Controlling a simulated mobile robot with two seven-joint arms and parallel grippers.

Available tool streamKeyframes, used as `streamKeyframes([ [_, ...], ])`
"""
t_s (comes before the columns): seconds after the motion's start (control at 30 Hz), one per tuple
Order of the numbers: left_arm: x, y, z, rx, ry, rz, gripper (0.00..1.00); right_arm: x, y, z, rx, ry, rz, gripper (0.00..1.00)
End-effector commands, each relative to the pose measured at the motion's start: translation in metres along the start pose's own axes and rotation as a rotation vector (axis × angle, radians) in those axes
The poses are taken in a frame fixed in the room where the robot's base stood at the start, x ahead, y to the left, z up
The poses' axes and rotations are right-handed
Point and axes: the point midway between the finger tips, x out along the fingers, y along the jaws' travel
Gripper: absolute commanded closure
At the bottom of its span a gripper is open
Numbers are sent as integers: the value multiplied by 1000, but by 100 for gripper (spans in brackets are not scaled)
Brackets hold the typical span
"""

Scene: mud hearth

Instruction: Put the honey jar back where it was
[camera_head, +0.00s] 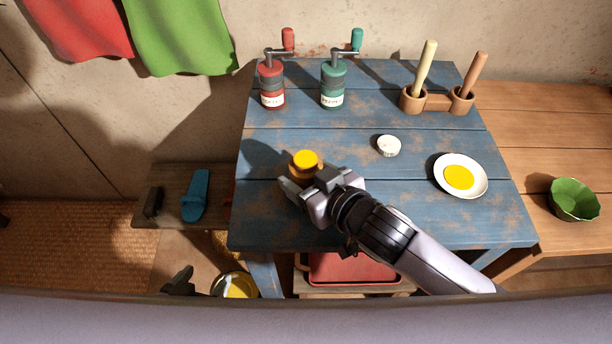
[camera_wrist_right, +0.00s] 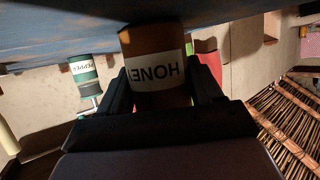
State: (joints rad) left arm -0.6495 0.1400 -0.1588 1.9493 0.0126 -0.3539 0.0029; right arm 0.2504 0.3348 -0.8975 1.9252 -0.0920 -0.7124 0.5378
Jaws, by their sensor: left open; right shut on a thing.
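The honey jar (camera_head: 304,163), amber with a yellow top, is upright at the left part of the blue table (camera_head: 300,222). My right gripper (camera_head: 308,187) is shut around it from the front right. In the right wrist view, which is upside down, the jar (camera_wrist_right: 156,42) with its HONEY label sits between both fingers. Its base is at or close to the tabletop; I cannot tell if it touches. My left gripper (camera_head: 178,282) shows only as a dark tip at the lower left, below the table, open and away from the jar.
A red mill (camera_head: 271,88) and a green mill (camera_head: 333,88) stand at the back, with two pestles in wooden cups (camera_head: 413,98) to their right. A white disc (camera_head: 388,146) and a plate with a yellow centre (camera_head: 482,186) lie right. A green bowl (camera_head: 574,200) is on the side bench.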

Motion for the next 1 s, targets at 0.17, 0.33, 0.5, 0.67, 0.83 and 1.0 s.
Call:
streamKeyframes([
  [0.17,0,0,0,0,0,0,22,0,0,0,0,2,0,74],
  [0.33,1,0,1,0,0,0,22,1,0,3,0,1,0,74],
  [0.5,1,0,1,0,0,0,22,2,0,4,0,0,0,9],
  [0.67,1,0,1,0,0,0,22,2,0,3,0,0,0,9],
  [0.83,-1,0,-1,0,0,1,22,0,0,-2,-1,2,0,9],
  [1.0,-1,0,-1,0,0,1,22,-16,0,1,1,0,0,9],
])
